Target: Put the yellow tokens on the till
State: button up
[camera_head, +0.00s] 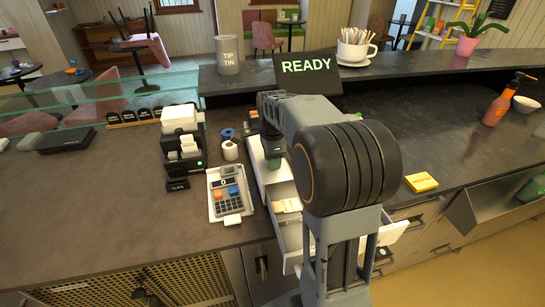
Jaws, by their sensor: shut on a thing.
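My gripper (273,152) points down over a white box-shaped unit (256,168) left of the middle, largely hidden by my arm. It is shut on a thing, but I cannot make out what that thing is. No yellow token can be picked out for certain. A grey till-like keypad (230,203) lies on the counter to the left of my gripper. A black READY display (306,67) stands behind my arm.
An open drawer (288,206) with paper slips lies below my arm. A printer-like stack (182,145) and tape rolls (230,150) stand left. A yellow pad (421,182) lies on the right counter, near an orange bottle (497,107). The front left counter is clear.

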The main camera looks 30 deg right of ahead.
jog(key=shift+f+b, duration=0.3)
jog(key=shift+f, duration=0.25)
dwell(0.5)
jog(key=o, duration=0.6)
jog(key=shift+o, duration=0.2)
jog(key=o, duration=0.6)
jog(key=shift+c, duration=0.2)
jog(key=shift+r, duration=0.15)
notch_tip(320, 180, up, 8)
jog(key=p, duration=0.6)
jog(key=shift+p, duration=0.35)
jog(key=shift+f, duration=0.2)
